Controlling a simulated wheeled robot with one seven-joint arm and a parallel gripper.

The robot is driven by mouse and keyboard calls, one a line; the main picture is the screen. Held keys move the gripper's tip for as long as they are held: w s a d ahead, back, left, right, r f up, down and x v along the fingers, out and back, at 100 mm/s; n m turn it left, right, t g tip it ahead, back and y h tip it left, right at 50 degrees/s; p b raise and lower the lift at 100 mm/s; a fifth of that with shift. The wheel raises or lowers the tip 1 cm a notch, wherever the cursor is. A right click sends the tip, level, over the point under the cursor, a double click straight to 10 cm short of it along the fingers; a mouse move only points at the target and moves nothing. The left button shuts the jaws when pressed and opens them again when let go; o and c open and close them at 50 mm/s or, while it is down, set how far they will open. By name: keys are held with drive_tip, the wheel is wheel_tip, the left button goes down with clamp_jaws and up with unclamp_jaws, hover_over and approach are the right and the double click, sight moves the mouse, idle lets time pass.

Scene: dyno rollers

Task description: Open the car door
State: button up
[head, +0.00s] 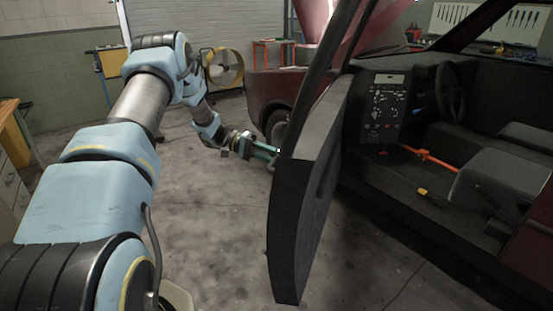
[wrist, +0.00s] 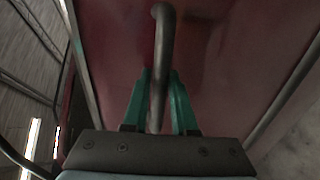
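The car door (head: 310,190) stands swung out from the dark red car, with its black inner side and front edge facing the head view. The doorway and cabin show wide open to its right. My gripper (head: 268,153) reaches to the door's outer side, where the door hides its fingertips in the head view. In the wrist view, the bar-shaped door handle (wrist: 163,40) runs between the green fingers of my gripper (wrist: 160,78), which close in on both its sides. The red outer door panel (wrist: 215,60) lies behind the handle.
Inside the car are a steering wheel (head: 451,93), a black seat (head: 500,185) and a console (head: 388,105). A yellow fan (head: 224,68) stands at the back, and a wooden-topped drawer cabinet (head: 12,150) at the left. The concrete floor (head: 215,230) left of the door is clear.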

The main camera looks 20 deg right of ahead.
drive_tip(key=o, duration=0.4)
drive_tip(key=shift+b+v, duration=1.9)
drive_tip(key=shift+v, duration=3.45)
